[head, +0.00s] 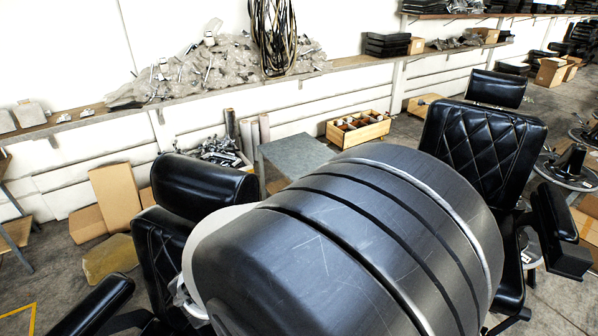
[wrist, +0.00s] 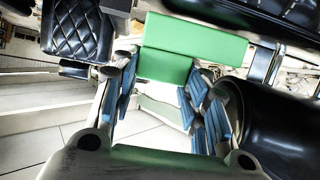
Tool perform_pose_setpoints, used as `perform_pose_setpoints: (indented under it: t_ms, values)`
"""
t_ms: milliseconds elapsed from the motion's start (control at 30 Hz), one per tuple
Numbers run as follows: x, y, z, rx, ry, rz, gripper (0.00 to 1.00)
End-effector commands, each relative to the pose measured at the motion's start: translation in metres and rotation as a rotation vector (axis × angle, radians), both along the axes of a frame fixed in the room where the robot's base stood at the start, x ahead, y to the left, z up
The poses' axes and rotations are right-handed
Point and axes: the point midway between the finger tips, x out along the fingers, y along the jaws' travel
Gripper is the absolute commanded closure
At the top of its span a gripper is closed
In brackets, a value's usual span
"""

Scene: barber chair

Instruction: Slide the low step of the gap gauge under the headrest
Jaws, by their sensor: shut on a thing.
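The green stepped gap gauge (wrist: 195,45) is between the blue-padded fingers of my gripper (wrist: 163,78) in the wrist view. My gripper is shut on it. The gauge's wide block points away from my gripper, with a narrower part near the fingertips. In the head view the headrest (head: 203,186) sits above the black chair back (head: 160,240). My gripper and the gauge are hidden there.
In the wrist view, a metal post (wrist: 270,65) and a rounded black cushion (wrist: 280,125) stand right of the gauge. In the head view, my arm fills the foreground. Another chair (head: 480,140) stands at right, a grey table (head: 292,155) and a wooden crate (head: 358,130) behind.

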Motion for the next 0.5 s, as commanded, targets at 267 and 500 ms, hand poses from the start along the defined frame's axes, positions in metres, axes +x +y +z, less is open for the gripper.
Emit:
perform_pose_setpoints:
  t_ms: [267, 500]
  values:
    - [0.005, 0.017, 0.000, 0.000, -0.001, 0.001, 0.83]
    - [0.009, 0.028, -0.001, -0.001, 0.000, 0.000, 0.83]
